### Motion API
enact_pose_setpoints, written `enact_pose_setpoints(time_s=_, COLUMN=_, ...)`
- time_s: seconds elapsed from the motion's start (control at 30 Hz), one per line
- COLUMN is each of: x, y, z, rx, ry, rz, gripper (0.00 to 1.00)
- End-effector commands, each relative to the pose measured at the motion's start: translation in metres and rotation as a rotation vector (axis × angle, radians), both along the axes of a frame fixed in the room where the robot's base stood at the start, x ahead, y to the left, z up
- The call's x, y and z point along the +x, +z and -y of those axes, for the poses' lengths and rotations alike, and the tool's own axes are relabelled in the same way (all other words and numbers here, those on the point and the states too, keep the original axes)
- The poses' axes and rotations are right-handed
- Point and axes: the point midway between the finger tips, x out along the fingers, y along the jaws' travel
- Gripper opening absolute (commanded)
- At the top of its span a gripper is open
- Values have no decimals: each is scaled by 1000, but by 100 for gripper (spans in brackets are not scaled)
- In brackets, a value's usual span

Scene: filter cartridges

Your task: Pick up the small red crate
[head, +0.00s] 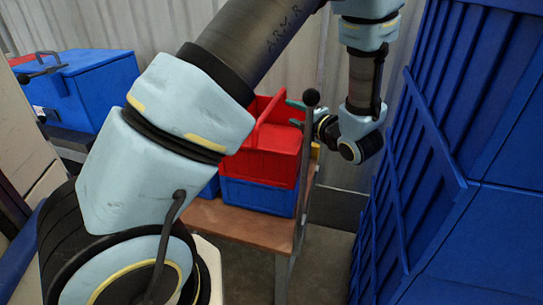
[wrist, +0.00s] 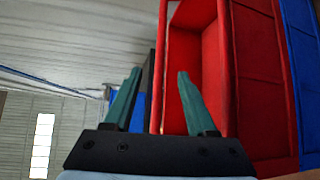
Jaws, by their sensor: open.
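The small red crate (head: 275,165), with a raised bar across its top, sits on a blue crate (head: 258,197) on a brown tabletop. My gripper (head: 295,113) is at the crate's upper right side, its green fingers pointing left toward it. In the wrist view, the red crate (wrist: 268,90) fills the right half, with its hollow inside showing. My gripper (wrist: 160,73) is open there, and a red edge shows between the fingers, with the right finger in front of the hollow. I cannot tell whether either finger touches it. My arm hides the crate's left part.
Tall blue containers (head: 440,140) stand on the right. A blue lidded box (head: 95,85) is at the left. A corrugated wall is behind.

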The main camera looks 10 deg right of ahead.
Motion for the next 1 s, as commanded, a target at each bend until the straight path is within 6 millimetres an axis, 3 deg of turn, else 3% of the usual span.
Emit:
enact_pose_setpoints(time_s=0.03, x=0, y=-9, z=0, rx=-1, ry=0, rz=0, gripper=57)
enact_pose_setpoints(time_s=0.17, x=7, y=-12, z=-3, rx=0, ry=2, rz=0, gripper=57)
enact_pose_setpoints(time_s=0.4, x=41, y=-15, z=-15, rx=0, ry=2, rz=0, gripper=57)
enact_pose_setpoints(time_s=0.67, x=59, y=-15, z=-23, rx=0, ry=2, rz=0, gripper=57)
enact_pose_setpoints(time_s=1.0, x=97, y=-18, z=-43, rx=0, ry=1, rz=0, gripper=57)
